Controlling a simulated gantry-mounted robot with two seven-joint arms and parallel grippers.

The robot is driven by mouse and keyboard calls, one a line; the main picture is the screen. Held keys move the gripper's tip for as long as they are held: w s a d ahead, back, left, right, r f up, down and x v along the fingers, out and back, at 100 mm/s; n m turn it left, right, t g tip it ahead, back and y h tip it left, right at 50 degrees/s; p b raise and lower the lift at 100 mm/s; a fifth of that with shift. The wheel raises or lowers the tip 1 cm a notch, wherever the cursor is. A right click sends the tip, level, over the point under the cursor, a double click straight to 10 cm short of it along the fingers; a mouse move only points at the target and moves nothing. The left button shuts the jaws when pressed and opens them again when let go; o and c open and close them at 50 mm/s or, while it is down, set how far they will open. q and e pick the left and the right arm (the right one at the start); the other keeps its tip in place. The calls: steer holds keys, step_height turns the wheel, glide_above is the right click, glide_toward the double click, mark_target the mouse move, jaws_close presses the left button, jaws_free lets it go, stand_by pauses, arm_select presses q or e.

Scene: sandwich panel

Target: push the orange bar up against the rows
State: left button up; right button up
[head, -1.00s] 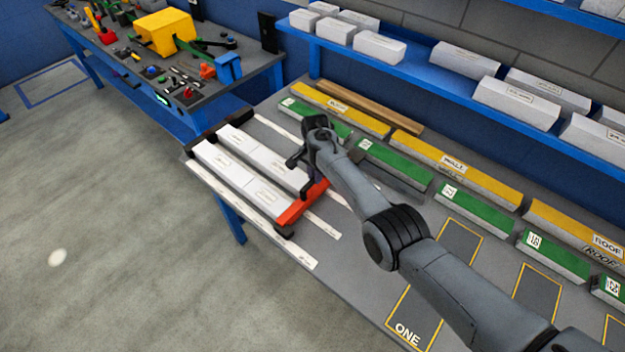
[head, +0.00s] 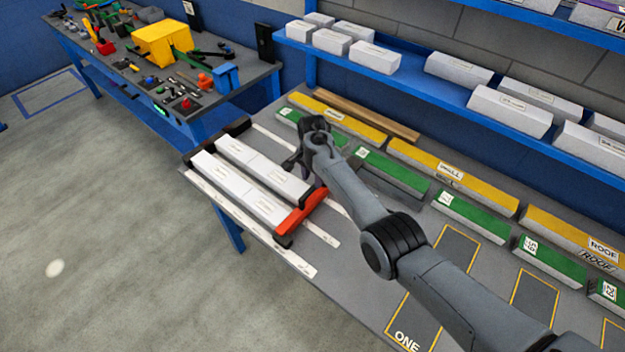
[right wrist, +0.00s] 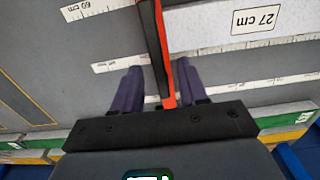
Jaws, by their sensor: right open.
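The orange bar (head: 302,212) lies across the right-hand ends of two rows of white blocks, the front row (head: 240,190) and the back row (head: 264,168). Both row ends look to be at or very near the bar. My right gripper (head: 300,166) is above the back row's end, by the bar's far end. In the right wrist view the open fingers (right wrist: 157,88) stand on either side of the bar (right wrist: 153,40), apart from each other. A block marked 27 cm (right wrist: 255,20) is right beside it there. Whether a finger touches the bar is unclear. My left gripper is out of view.
White measuring strips (head: 305,268) run along the rows. Green blocks (head: 392,172) and yellow blocks (head: 455,178) line the table behind my right arm. A blue shelf (head: 405,82) with white blocks stands above. A tool bench (head: 215,115) is at the back left.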

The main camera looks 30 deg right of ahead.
step_height(320, 180, up, 8)
steer(key=p, duration=0.1)
steer(key=shift+f, duration=0.15)
steer(key=shift+f, duration=0.1)
stand_by(0.4)
